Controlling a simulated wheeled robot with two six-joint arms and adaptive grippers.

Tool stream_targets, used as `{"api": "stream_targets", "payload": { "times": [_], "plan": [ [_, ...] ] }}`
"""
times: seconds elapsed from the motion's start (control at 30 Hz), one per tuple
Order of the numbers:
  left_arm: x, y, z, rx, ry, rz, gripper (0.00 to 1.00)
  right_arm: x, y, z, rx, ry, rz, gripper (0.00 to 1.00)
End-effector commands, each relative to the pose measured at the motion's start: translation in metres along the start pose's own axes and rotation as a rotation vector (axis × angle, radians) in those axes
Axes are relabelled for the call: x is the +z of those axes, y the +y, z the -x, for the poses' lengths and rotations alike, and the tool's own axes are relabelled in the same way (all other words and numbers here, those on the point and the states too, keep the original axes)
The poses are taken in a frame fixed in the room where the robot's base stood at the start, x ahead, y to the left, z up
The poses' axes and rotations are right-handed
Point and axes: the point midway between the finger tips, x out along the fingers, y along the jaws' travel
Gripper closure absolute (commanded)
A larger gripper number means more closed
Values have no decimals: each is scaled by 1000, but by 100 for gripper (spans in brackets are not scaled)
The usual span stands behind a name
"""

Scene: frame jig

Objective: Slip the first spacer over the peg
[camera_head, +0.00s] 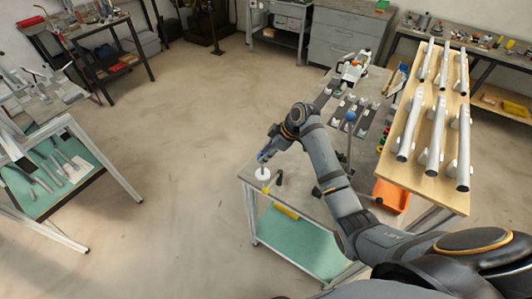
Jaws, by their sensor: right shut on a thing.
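My right gripper (264,157) is at the left end of the grey workbench (310,203), its fingers pointing down. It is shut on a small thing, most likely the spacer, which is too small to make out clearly. A short white round piece (262,174) shows right below the fingertips. I cannot tell whether it touches the fingers or stands on the bench. The peg cannot be made out. My left gripper is not in view.
A small yellow piece (265,189) and a dark curved piece (280,178) are close by. A blue-topped post (350,117) stands behind my right arm. An orange bin (391,194) and a wooden board with several metal tubes (437,140) are to the right. Open floor lies left.

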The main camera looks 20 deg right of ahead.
Motion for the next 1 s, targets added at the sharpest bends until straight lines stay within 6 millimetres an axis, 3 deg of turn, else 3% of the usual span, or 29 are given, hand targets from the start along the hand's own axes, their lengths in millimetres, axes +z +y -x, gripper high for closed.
{"api": "stream_targets", "payload": {
  "times": [0.1, 0.23, 0.6, 0.9, 0.93, 1.0],
  "plan": [
    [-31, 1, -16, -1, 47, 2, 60, 8, 0, -13, 0, 0, 0, 90],
    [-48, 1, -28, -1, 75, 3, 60, 13, 0, -22, 0, 0, 0, 90],
    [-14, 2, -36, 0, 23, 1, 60, 26, 0, -45, 1, 0, 0, 90],
    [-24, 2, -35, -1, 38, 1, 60, 27, 0, -47, 1, 1, 0, 90],
    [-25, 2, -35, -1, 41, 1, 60, 27, 0, -47, 1, 1, 0, 66],
    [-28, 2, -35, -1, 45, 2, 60, 27, 0, -47, 0, 1, 0, 57]
  ]
}}
